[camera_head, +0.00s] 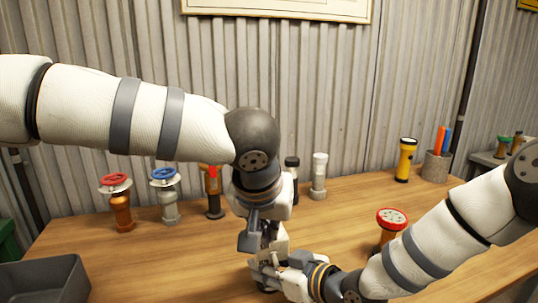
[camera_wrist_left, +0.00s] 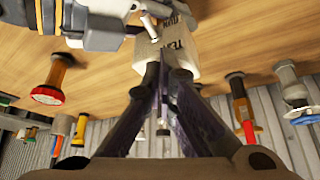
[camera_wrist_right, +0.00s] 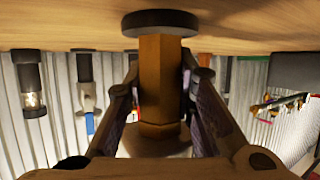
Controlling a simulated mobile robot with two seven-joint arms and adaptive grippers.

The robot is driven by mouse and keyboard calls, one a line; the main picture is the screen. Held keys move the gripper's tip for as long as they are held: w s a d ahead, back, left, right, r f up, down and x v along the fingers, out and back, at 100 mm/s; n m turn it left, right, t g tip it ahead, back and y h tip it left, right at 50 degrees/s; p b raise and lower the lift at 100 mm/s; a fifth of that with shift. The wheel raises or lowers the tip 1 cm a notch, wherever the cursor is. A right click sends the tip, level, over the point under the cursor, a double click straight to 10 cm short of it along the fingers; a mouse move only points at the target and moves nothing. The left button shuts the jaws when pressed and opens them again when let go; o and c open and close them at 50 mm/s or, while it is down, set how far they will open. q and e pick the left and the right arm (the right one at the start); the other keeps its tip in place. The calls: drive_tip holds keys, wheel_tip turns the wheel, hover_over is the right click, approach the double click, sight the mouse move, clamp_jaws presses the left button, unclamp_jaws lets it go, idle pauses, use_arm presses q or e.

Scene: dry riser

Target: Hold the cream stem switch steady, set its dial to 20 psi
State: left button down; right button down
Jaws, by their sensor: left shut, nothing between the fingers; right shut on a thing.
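The cream stem switch stands on the table, mostly hidden in the head view, where its cream housing (camera_head: 281,240) shows between my grippers. In the left wrist view its cream box (camera_wrist_left: 186,48) carries dark, partly hidden lettering. In the right wrist view its brass hexagonal stem (camera_wrist_right: 160,85) rises from a dark round base (camera_wrist_right: 160,22). My right gripper (camera_head: 264,272) is shut around this stem, with a finger on each side. My left gripper (camera_wrist_left: 162,70) is shut and empty, its tips close against the cream box; I cannot tell whether they touch. The dial reading is not legible.
A red-wheel valve (camera_head: 115,182) and a blue-wheel valve (camera_head: 164,176) stand at the back left. A yellow torch (camera_head: 405,160) and a pen cup (camera_head: 436,166) are back right. A grey bin (camera_head: 42,280) is front left.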

use_arm(q)
drive_tip(key=shift+w, duration=0.2)
drive_tip(key=shift+a, duration=0.45)
drive_tip(key=shift+w+a, duration=0.15)
drive_tip(key=shift+a, duration=0.25)
idle(0.5)
drive_tip(key=shift+d+r, duration=0.9)
drive_tip(key=shift+r, duration=2.5)
wheel_tip(320, 180, down, 7)
drive_tip(key=shift+s, duration=0.35)
